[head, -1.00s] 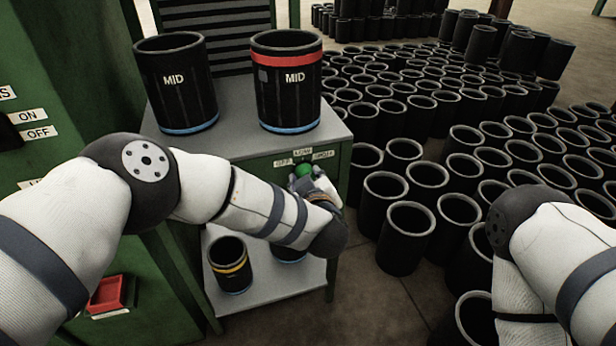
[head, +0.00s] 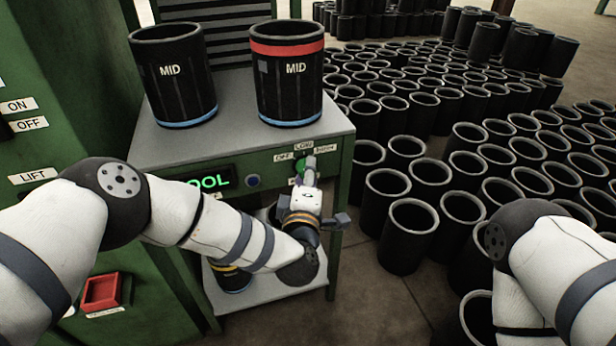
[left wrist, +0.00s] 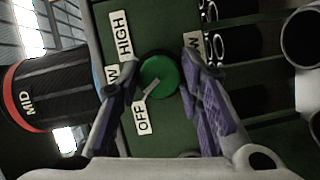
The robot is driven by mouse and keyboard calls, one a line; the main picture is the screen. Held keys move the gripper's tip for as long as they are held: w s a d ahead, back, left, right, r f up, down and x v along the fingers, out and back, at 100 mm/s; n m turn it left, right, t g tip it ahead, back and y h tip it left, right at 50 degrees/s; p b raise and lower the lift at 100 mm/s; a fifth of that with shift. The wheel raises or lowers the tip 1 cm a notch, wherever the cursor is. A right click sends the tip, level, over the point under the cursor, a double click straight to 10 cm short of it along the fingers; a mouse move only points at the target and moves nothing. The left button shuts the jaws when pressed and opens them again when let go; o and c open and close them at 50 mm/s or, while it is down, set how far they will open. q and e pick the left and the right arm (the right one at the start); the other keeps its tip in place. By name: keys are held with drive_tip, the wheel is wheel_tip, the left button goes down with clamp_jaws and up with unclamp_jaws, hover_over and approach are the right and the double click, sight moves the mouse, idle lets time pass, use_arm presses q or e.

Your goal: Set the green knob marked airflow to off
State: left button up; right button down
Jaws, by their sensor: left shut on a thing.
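The round green knob (head: 300,162) sits on the front panel of the grey-topped bench, partly hidden by my left gripper (head: 306,174). The left wrist view shows the knob (left wrist: 160,76) between the two fingers of that gripper (left wrist: 158,72), which is shut on it. A pale pointer mark on the knob points toward the OFF label (left wrist: 141,116). The HIGH label (left wrist: 125,36) and a partly covered LOW label (left wrist: 112,75) lie around the knob. A further label at the right finger is mostly hidden. My right gripper is out of view; only its arm shows.
Two black MID sleeves (head: 173,78) (head: 287,75) stand on the bench top (head: 235,115). Many black sleeves (head: 408,235) crowd the floor at right.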

use_arm(q)
drive_tip(key=shift+f+n+t+b, duration=0.1)
drive_tip(key=shift+n+t+b, duration=0.35)
drive_tip(key=shift+n, duration=0.55)
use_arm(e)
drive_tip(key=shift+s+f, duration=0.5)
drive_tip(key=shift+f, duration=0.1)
use_arm(q)
drive_tip(key=o, duration=1.1)
drive_tip(key=s, duration=0.8)
drive_tip(key=s+a, duration=0.1)
drive_tip(key=s, duration=0.3)
